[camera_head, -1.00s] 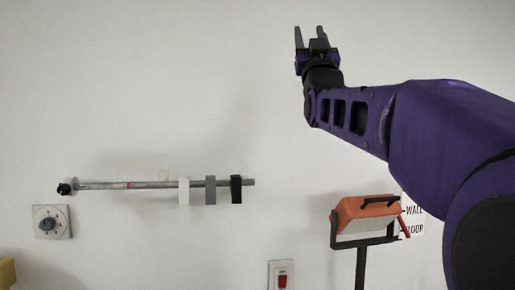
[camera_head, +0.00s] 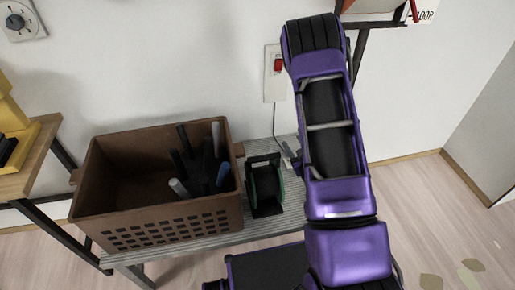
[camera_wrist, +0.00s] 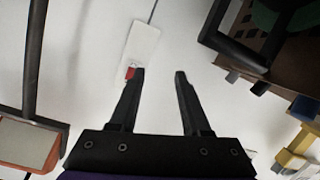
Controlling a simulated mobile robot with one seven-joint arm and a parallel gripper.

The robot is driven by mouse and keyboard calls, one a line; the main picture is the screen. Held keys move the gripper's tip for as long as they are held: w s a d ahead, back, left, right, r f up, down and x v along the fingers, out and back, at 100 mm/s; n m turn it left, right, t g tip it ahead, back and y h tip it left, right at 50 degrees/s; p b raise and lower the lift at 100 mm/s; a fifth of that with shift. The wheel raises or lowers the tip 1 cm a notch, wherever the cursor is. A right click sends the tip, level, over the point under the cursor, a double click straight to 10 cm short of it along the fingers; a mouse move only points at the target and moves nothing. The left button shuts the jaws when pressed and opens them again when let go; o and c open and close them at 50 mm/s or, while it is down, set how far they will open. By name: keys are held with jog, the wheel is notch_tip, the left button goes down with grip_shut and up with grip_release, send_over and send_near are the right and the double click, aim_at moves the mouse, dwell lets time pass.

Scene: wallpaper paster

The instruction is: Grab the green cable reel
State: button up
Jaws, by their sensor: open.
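The green cable reel (camera_head: 253,190), a dark frame with green showing on its sides, stands on a grey ribbed bench (camera_head: 290,222) right of the brown crate. In the wrist view a black frame with a dark green round part (camera_wrist: 285,14), which looks like the reel, shows at the top right. My gripper (camera_wrist: 160,75) is open and empty in the wrist view, its fingers before the white wall and apart from the reel. In the head view my purple arm hangs down right of the reel, and my gripper cannot be made out there.
A brown crate (camera_head: 150,232) with tools in it fills the bench's left part, close beside the reel. A wall switch (camera_head: 275,75) with a cord is above the bench; it also shows in the wrist view (camera_wrist: 143,45). An orange work lamp (camera_wrist: 35,142) is at the wrist view's bottom left.

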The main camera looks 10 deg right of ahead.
aim_at(275, 161)
jog(key=s+a+f+m+g, duration=0.2)
jog(key=s+f+m, duration=0.1)
jog(key=s+f, duration=0.5)
jog(key=shift+m, duration=0.3)
jog(key=shift+a+b+x, duration=0.2)
jog(key=shift+b+x, duration=0.1)
jog(key=shift+x, duration=2.2)
jog(key=shift+a+b+x, duration=0.2)
jog(key=shift+b+x, duration=0.1)
jog(key=shift+x, duration=2.2)
jog(key=shift+a+b+x, duration=0.2)
jog(key=shift+b+x, duration=0.1)
jog(key=shift+x, duration=2.2)
jog(key=shift+r, duration=0.15)
grip_shut()
jog(key=shift+w+r, duration=0.1)
